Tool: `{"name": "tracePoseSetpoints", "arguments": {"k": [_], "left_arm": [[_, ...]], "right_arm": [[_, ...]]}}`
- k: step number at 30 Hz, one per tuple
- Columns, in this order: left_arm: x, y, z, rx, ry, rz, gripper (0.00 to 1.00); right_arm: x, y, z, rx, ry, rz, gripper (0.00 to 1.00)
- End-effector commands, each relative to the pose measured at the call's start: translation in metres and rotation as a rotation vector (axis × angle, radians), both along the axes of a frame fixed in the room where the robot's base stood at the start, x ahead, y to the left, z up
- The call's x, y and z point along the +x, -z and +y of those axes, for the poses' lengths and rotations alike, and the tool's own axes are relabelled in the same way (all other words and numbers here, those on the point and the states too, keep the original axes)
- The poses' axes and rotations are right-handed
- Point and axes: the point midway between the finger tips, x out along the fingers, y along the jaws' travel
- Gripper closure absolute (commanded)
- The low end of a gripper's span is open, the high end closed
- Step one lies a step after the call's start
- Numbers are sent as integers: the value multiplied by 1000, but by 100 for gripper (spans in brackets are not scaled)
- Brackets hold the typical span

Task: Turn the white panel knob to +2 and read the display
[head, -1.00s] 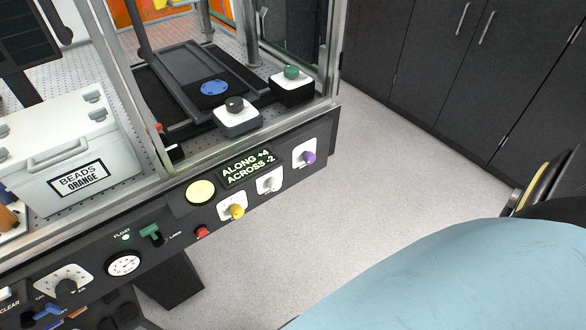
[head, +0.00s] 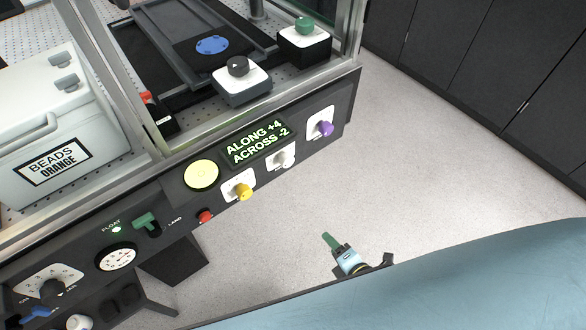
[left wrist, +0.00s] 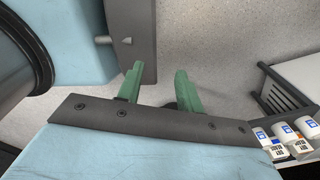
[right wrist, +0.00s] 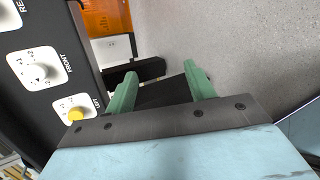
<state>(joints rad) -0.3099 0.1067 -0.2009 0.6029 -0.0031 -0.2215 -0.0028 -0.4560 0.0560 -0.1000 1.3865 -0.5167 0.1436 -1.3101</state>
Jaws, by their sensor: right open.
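The white knob (head: 283,159) sits on a white dial plate on the black front panel, between a yellow knob (head: 243,192) and a purple knob (head: 325,129). The right wrist view shows the white knob (right wrist: 40,71) beside the word FRONT; its exact setting is too small to read. The display (head: 257,142) reads ALONG +4, ACROSS -2. My right gripper (head: 329,240) is open and empty, in front of the panel and apart from the knobs. My left gripper (left wrist: 158,72) shows only in its wrist view, fingers apart and empty, away from the knobs.
A yellow round button (head: 201,174), a red button (head: 205,216), a green lever (head: 146,222) and a gauge (head: 116,257) share the panel. A BEADS ORANGE box (head: 50,150) stands behind it. Open floor (head: 420,150) lies right of the panel.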

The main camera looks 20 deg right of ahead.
Motion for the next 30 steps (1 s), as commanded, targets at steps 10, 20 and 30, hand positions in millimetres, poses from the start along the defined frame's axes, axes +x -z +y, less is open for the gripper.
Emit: {"name": "tracePoseSetpoints", "arguments": {"k": [10,20,30], "left_arm": [[23,29,19,23,10,-34,64],[22,30,21,26,9,-33,64],[15,28,16,20,6,-23,64]], "right_arm": [[49,-147,19,-850,-392,-645,46],[67,-175,29,-1021,-428,-750,46],[134,-175,51,-1018,-427,-747,46]]}}
